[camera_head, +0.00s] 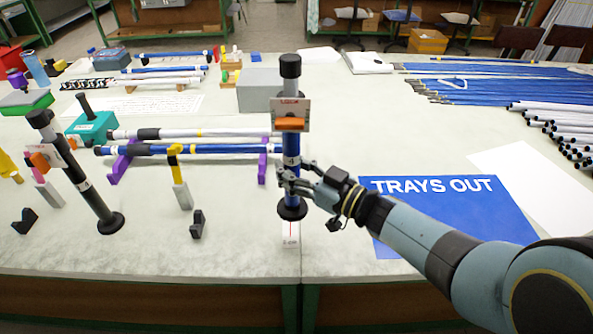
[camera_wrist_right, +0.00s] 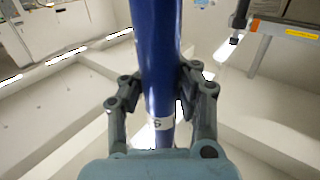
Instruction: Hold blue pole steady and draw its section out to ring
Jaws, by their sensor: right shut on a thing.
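My right gripper (camera_head: 289,183) is shut on the pole's lower part, just above the foot. In the right wrist view the blue pole (camera_wrist_right: 158,65) runs between the fingers, with a white marked band (camera_wrist_right: 161,124) near the palm. I cannot make out a separate ring. My left gripper is not in view.
A black pole (camera_head: 91,194) with an orange lever stands to the left. A blue pole lies across purple supports (camera_head: 118,163) behind. A blue "TRAYS OUT" sheet (camera_head: 440,198) lies right, under my right arm. A grey box (camera_head: 262,88) and many rods (camera_head: 490,85) are farther back.

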